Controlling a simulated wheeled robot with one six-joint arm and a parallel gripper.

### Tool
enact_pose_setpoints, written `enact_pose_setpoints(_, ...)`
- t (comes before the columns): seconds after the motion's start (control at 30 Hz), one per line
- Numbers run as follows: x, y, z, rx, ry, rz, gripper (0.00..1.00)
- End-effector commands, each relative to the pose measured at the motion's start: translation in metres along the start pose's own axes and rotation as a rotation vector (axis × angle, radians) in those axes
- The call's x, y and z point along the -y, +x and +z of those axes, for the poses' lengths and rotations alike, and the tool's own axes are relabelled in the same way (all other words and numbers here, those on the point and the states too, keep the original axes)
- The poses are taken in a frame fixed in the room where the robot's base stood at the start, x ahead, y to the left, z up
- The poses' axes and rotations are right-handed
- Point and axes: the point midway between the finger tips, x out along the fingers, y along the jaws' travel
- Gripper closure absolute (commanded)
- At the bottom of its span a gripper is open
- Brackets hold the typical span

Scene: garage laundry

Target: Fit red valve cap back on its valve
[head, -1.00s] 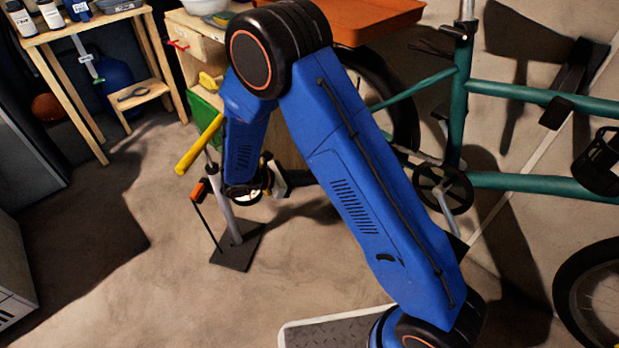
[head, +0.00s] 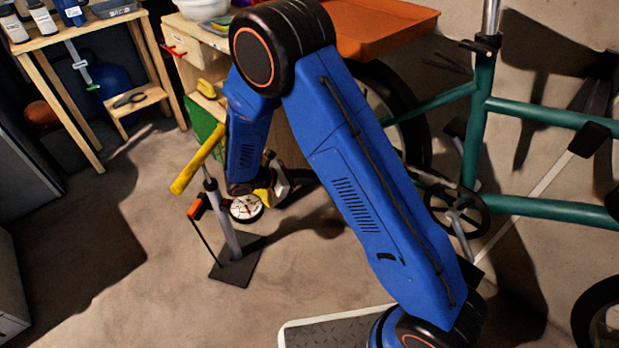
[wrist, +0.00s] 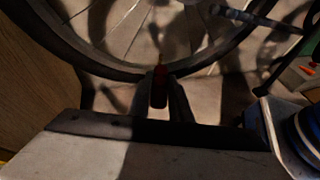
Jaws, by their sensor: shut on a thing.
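The red valve cap (wrist: 158,88) is held upright between the two dark fingers of my gripper (wrist: 159,100) in the wrist view. A bicycle wheel (wrist: 125,73) lies just beyond it, with its dark tyre and thin spokes running across the view. I cannot make out the valve stem clearly in the shadow, nor tell whether the cap touches it. In the head view my blue arm covers part of the wheel (head: 398,95), and the cap and fingertips cannot be made out.
A floor pump with a yellow handle (head: 197,165) and a round gauge (head: 246,207) stands beside my wrist. The teal bicycle frame (head: 545,112) is at right. A wooden shelf (head: 140,105) stands at back left. Floor at front left is clear.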

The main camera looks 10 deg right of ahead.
Motion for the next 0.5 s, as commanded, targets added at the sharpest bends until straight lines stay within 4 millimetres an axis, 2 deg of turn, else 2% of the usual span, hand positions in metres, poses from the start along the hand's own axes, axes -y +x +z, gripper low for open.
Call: enact_pose_setpoints(0.5, 0.000, 0.039, 0.016, 0.000, 0.000, -0.001, 1.00)
